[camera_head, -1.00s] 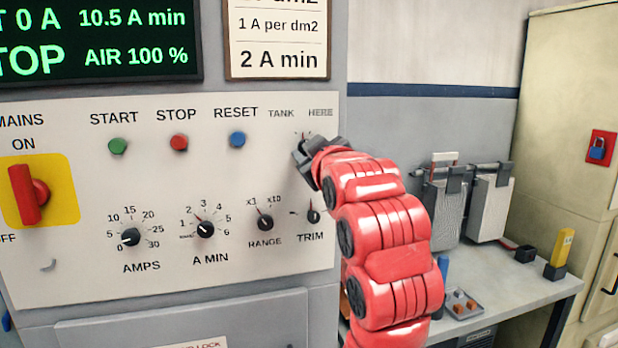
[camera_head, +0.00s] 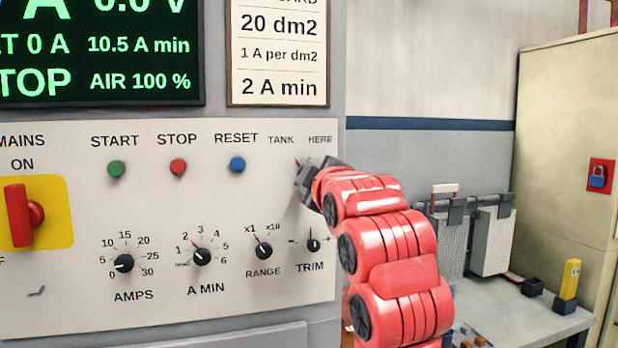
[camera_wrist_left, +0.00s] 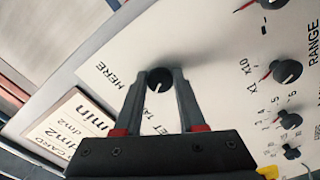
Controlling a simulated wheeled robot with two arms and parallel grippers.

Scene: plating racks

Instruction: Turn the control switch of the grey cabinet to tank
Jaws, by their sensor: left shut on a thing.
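The grey cabinet's panel (camera_head: 180,290) carries a control switch under the labels TANK (camera_head: 281,140) and HERE (camera_head: 320,140). My left gripper (camera_head: 302,178) covers most of the switch in the head view. A small red pointer tip (camera_head: 297,160) shows above the fingers, leaning up-left toward TANK. In the left wrist view the switch's black knob (camera_wrist_left: 160,80) sits between the fingertips of my left gripper (camera_wrist_left: 160,86), which are shut on its sides. HERE shows beside it there; TANK is partly hidden by the finger. My right gripper is not in view.
The range knob (camera_head: 263,250) and trim knob (camera_head: 313,245) are just below the gripper. START, STOP and RESET buttons (camera_head: 237,164) are to its left. A bench (camera_head: 510,318) with upright grey units (camera_head: 492,240) stands at the right, beside a beige cabinet (camera_head: 560,130).

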